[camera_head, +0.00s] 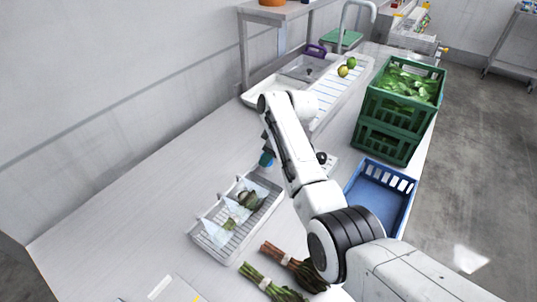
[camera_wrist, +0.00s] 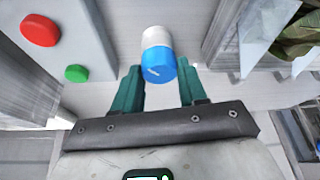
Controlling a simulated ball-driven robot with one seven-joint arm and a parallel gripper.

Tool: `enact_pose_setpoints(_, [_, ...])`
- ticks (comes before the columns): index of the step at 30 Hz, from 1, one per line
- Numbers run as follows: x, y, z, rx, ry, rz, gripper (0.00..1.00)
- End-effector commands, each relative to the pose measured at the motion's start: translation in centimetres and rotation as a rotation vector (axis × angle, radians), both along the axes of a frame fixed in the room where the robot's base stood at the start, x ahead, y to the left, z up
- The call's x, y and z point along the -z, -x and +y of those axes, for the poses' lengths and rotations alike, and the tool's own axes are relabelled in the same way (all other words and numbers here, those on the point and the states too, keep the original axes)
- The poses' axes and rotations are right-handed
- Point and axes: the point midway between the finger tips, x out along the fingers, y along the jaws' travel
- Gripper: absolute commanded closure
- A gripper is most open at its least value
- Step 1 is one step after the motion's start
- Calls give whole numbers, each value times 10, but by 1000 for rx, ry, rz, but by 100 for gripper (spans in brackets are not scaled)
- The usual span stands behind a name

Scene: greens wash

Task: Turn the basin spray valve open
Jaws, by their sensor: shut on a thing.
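My gripper (camera_head: 266,155) is low over the counter, just behind the wire rack; its teal fingers also show in the wrist view (camera_wrist: 160,78). They are shut on a small blue-and-white cylinder (camera_wrist: 158,55), blue end toward me. In the head view only a bit of its blue (camera_head: 269,162) shows below the fingers. I cannot tell whether this cylinder is the spray valve. A curved pale pipe (camera_head: 358,5) rises at the far end by a green-topped basin area (camera_head: 341,39). No valve handle is clear there.
A wire rack (camera_head: 213,237) with bagged greens is in front of my gripper. A blue crate (camera_head: 399,180) and stacked green crates (camera_head: 389,146) stand on the right. Bundled stalks (camera_head: 262,284) lie near. A red button (camera_wrist: 40,30) and green button (camera_wrist: 76,73) sit on a grey panel.

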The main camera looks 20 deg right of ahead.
Motion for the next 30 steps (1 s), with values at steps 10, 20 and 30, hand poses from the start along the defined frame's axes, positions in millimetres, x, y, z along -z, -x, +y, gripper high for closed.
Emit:
enact_pose_setpoints(10, [-1, -1, 0, 0, 0, -3, 40])
enact_pose_setpoints(20, [-1, 0, 0, 1, 0, -2, 33])
enact_pose_setpoints(30, [-41, 10, -13, 3, 0, -6, 33])
